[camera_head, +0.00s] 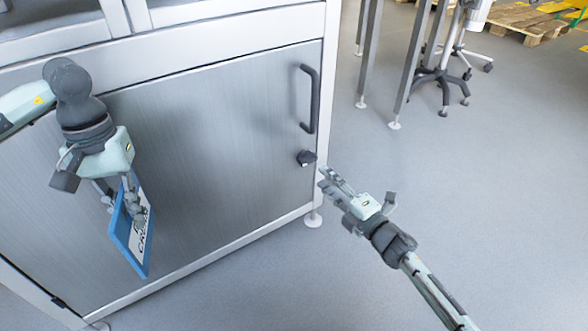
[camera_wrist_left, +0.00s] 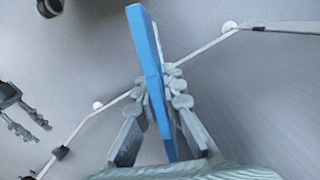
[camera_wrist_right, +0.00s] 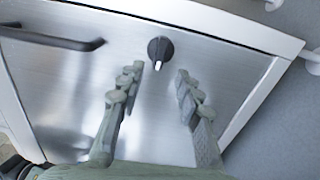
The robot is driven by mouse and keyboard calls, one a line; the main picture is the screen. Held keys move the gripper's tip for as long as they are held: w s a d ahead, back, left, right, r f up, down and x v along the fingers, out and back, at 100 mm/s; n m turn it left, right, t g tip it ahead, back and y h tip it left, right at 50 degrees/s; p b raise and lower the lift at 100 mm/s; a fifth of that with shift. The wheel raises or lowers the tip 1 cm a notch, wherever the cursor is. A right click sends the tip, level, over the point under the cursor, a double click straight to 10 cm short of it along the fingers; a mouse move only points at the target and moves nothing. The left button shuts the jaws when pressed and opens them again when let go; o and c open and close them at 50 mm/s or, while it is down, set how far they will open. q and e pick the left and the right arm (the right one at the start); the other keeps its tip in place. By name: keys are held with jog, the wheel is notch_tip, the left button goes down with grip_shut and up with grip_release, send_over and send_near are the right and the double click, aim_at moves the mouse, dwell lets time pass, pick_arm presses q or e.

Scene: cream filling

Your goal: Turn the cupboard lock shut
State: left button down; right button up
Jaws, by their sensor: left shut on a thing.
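The cupboard door (camera_head: 215,130) is shut, a brushed metal panel. Its lock is a dark round knob (camera_head: 306,158) near the right edge, below the handle. In the right wrist view the knob (camera_wrist_right: 160,50) has a white mark pointing toward the gripper. My right gripper (camera_head: 325,180) is just below and right of the knob in the head view. In its wrist view its fingers (camera_wrist_right: 155,85) are open, apart and empty, with the knob ahead between them. My left gripper (camera_head: 122,203) is shut on a blue-framed sign (camera_head: 128,235) with partly readable lettering; the sign also shows edge-on in the left wrist view (camera_wrist_left: 147,50).
A dark bar handle (camera_head: 312,98) stands out from the door above the knob. Metal table legs (camera_head: 410,65), a wheeled stand (camera_head: 441,80) and a wooden pallet (camera_head: 525,20) are farther back. The grey floor on the right is clear.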

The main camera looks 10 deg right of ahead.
jog(key=v, duration=0.5)
jog(key=shift+s, duration=0.1)
jog(key=shift+s, duration=0.1)
dwell(0.3)
